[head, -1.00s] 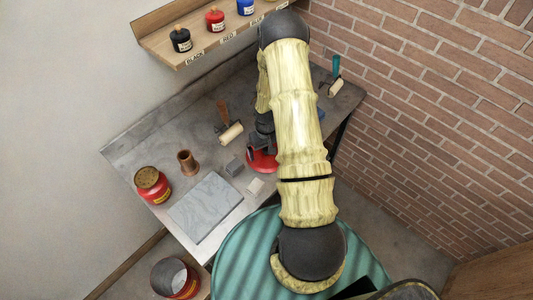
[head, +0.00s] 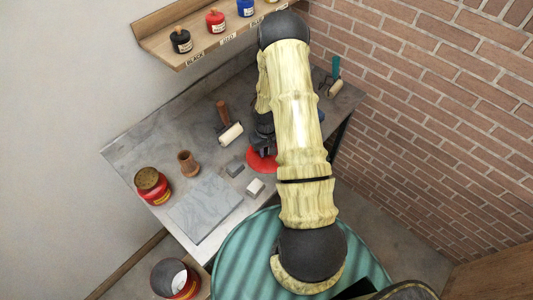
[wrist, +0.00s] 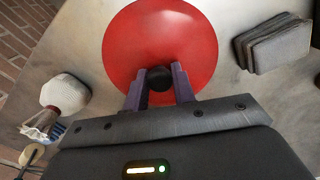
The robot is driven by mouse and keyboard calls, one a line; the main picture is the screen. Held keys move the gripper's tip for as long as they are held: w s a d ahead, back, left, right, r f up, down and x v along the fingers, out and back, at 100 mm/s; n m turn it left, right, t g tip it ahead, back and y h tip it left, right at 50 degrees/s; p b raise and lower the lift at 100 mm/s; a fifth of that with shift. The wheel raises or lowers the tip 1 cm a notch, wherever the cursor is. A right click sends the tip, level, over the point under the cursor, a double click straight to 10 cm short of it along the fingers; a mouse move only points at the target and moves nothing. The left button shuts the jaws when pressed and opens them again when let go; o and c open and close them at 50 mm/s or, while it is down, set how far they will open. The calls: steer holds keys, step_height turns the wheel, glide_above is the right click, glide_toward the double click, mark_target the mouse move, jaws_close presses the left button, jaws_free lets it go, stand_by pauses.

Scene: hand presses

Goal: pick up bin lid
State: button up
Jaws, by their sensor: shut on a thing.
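The bin lid (wrist: 190,25) is a round red disc with a black knob (wrist: 159,79) at its middle, seen in the wrist view. My gripper (wrist: 159,74) is shut on the knob, with a purple finger on each side. In the head view the lid (head: 261,161) shows as a red edge over the grey table, partly hidden by my arm and gripper (head: 264,143). I cannot tell whether the lid touches the table or is slightly raised. An open red can (head: 175,279) stands low at the bottom left.
Ink bottles stand on a wall shelf (head: 190,52). A brick wall (head: 430,120) closes the right side.

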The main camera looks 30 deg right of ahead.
mark_target(266, 150)
steer(key=shift+s+f, duration=0.15)
steer(key=shift+r, duration=0.25)
step_height(266, 150, up, 10)
steer(key=shift+f+b, duration=0.25)
steer(key=shift+b, duration=0.9)
steer(key=shift+w+a, duration=0.1)
steer(key=shift+w, duration=0.1)
steer(key=shift+w+a+p, duration=0.1)
steer(key=shift+a+p, duration=0.2)
steer(key=a+p, duration=0.2)
steer(key=a, duration=0.2)
steer(key=w+a+f+p, duration=0.1)
steer(key=a+p, duration=0.1)
steer(key=a, duration=0.2)
steer(key=a+f+p, duration=0.1)
steer(key=a+p, duration=0.1)
steer(key=a, duration=0.3)
steer(key=shift+w+p, duration=0.35)
steer(key=shift+p, duration=0.05)
steer(key=shift+d, duration=0.1)
